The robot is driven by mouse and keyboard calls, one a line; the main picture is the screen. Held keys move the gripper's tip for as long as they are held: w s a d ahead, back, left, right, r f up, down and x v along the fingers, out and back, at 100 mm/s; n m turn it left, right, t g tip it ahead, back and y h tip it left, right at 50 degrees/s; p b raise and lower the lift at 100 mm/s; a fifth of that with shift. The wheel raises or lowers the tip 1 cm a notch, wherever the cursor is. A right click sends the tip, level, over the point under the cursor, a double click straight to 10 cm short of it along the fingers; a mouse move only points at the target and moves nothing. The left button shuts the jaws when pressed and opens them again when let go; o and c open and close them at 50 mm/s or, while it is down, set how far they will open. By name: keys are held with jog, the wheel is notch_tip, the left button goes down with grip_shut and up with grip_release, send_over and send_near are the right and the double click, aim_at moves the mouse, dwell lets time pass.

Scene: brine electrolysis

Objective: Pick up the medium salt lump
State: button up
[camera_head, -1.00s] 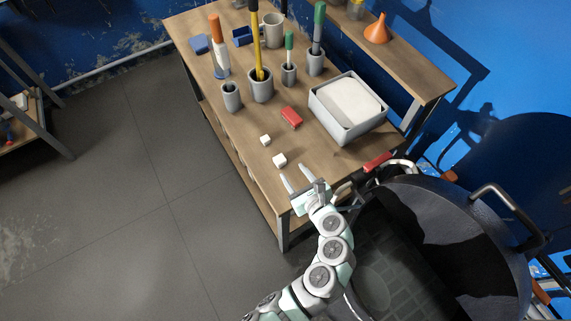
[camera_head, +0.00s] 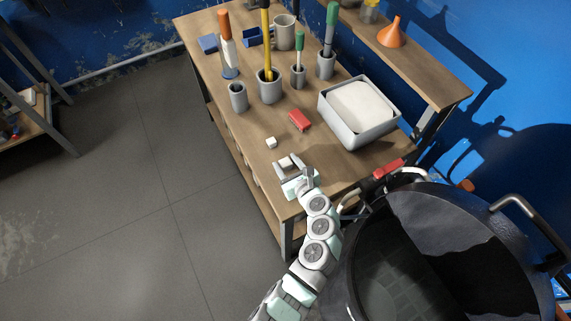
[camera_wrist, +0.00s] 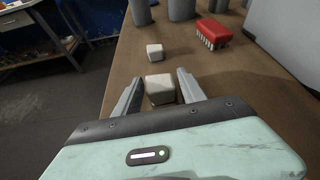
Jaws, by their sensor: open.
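Two white salt lumps rest on the wooden table. The larger, nearer lump (camera_wrist: 160,88) sits between the open fingers of my gripper (camera_wrist: 158,92) in the wrist view, with a gap on each side. In the head view this lump (camera_head: 285,161) is partly hidden by my gripper (camera_head: 290,168). The smaller lump (camera_head: 271,143) lies a little farther off, beyond the fingertips; it also shows in the wrist view (camera_wrist: 155,51). I cannot tell for sure from size alone which lump is the medium one. My gripper is empty.
A red brush (camera_head: 300,121) lies just beyond the lumps, with a white bin (camera_head: 350,128) to its right. Grey cups (camera_head: 238,98) with tools stand farther back. A large black pot (camera_head: 440,250) is at the near right. The table's left edge is close to the lumps.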

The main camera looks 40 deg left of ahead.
jog(key=shift+w+a+f, duration=0.15)
jog(key=shift+w+a, duration=0.05)
jog(key=shift+a, duration=0.3)
grip_shut()
